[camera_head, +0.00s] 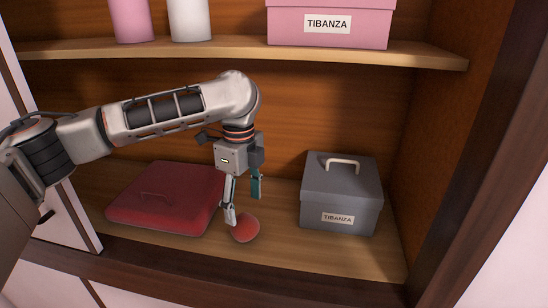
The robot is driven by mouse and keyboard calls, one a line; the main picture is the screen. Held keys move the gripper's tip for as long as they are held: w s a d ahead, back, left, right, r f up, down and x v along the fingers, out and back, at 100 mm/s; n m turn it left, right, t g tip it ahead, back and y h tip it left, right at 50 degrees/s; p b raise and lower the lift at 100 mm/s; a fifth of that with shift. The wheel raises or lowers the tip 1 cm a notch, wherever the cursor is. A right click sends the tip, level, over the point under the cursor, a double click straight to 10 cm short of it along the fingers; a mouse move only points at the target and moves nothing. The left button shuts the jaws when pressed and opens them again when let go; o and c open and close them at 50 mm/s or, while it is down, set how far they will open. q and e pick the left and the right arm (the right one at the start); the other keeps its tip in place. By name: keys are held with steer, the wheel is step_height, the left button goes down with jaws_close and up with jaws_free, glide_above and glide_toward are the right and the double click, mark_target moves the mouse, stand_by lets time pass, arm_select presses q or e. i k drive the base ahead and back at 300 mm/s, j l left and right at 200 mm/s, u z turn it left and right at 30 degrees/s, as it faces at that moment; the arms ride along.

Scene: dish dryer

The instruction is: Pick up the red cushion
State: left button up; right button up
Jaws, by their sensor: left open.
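The red cushion (165,205), flat and square with a loop-like handle shape on top, lies on the lower wooden shelf at left. My left gripper (243,206) hangs down from above, its fingers apart, just right of the cushion's right edge. One fingertip appears in front of that edge; I cannot tell whether it touches. A small round red thing (245,229) lies on the shelf just below the fingertips in the picture. Nothing is seen between the fingers. My right gripper is not in view.
A grey lidded box (340,197) with a handle and a TIBANZA label stands to the right. The upper shelf (230,50) holds a pink box (355,32), a pink cylinder (131,20) and a white one (190,20). Bare lower shelf shows in front of the grey box.

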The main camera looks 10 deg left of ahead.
mark_target(182, 199)
steer(key=k, duration=1)
